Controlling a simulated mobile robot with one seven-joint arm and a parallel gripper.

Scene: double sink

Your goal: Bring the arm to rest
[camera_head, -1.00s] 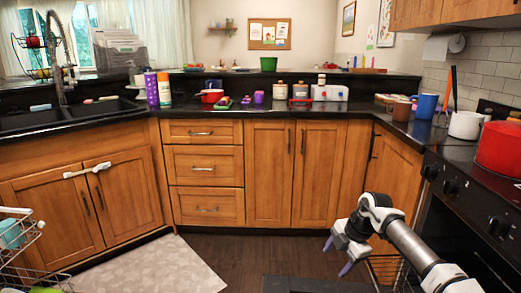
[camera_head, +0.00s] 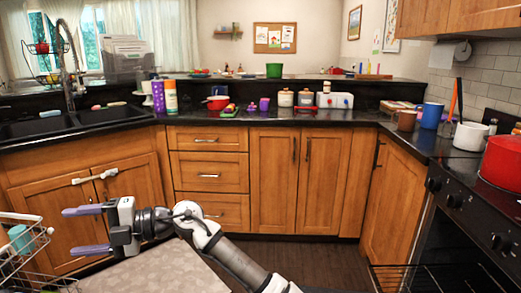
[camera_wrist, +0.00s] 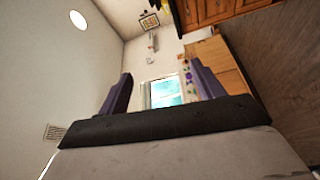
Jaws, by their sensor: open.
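My gripper (camera_head: 88,230) is open and empty in the head view. It hangs in front of the sink cabinet (camera_head: 50,215), pointing left, with its two purple fingers spread apart. My arm reaches up to it from the bottom of the picture. In the wrist view my gripper (camera_wrist: 163,92) also shows nothing between its fingers. Beyond them are a bright window and pale walls, seen tilted.
A dish rack (camera_head: 25,250) with a teal cup stands at the lower left, near the fingers. The open oven (camera_head: 445,250) is at the right, with a red pot (camera_head: 500,162) above it. The counter (camera_head: 290,119) holds several items. A mat (camera_head: 150,275) lies below.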

